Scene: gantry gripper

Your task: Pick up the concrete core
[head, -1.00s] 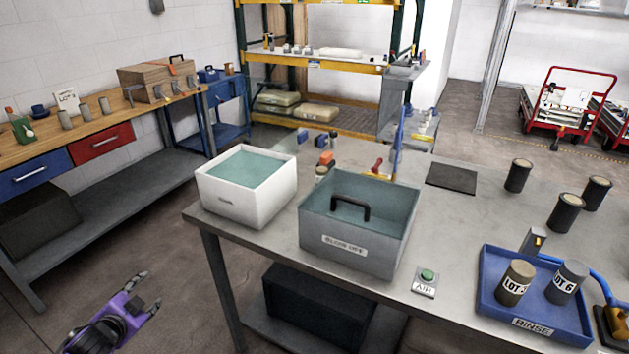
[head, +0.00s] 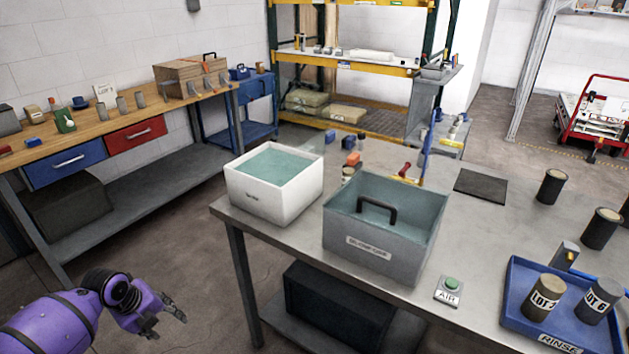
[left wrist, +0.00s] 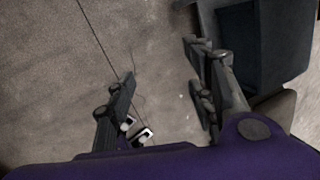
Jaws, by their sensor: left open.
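Two concrete cores stand upright in the blue rinse tray (head: 520,312) at the lower right of the head view. The browner one is the LOT 5-looking core (head: 544,297), its digit hard to read. The greyer one is the LOT 6 core (head: 597,301). My left gripper (head: 174,308) is over the floor at the lower left, left of the steel table and far from the cores. In the left wrist view its fingers (left wrist: 165,95) are apart, with only floor between them. My right gripper is not in view.
The steel table (head: 466,232) holds a white water bin (head: 262,205), a grey blow-off box (head: 365,250), an AIR button (head: 451,285), a dark mat (head: 481,186) and dark capped cylinders (head: 551,187). A wooden workbench (head: 85,120) stands at the left. Floor between them is free.

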